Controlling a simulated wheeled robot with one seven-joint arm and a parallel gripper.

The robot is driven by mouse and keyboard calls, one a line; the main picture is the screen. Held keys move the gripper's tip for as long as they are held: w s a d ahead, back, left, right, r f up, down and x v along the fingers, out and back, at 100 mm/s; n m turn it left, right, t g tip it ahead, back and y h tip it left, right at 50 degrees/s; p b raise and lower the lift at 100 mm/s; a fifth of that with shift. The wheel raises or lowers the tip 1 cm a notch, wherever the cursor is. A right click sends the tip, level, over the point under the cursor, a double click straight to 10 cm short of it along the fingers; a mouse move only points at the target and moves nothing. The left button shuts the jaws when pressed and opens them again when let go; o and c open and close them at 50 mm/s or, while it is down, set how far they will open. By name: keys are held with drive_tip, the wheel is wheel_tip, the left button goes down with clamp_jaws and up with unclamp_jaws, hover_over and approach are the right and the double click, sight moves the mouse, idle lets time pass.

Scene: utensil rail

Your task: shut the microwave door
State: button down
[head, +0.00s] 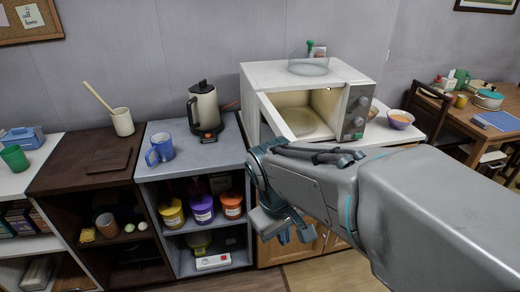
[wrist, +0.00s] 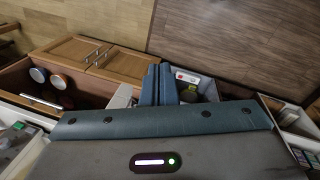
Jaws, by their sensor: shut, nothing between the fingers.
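The white microwave (head: 352,75) stands on the counter against the wall, with its control panel (head: 356,113) on the right. Its door (head: 272,117) is open, swung out from the left side toward me, and the lit inside with a round plate (head: 301,121) shows. My arm hides the lower part of the door. My gripper (head: 292,234) points down in front of the cabinets, below the counter and the door, apart from the door.
A glass lid (head: 309,67) lies on top of the microwave, and a bowl (head: 400,119) stands to its right. The floor in front is clear.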

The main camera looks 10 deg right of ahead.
drive_tip(key=w+a+r+n+h+p, duration=0.7)
drive_tip(key=w+a+r+n+p, duration=0.3)
drive_tip(key=n, duration=0.5)
drive_tip(key=w+d+f+p, duration=0.1)
drive_tip(key=d+f+p, duration=0.3)
drive_tip(key=d+f, duration=0.3)
drive_tip(key=shift+d, duration=2.55)
drive_tip(key=shift+w, duration=0.1)
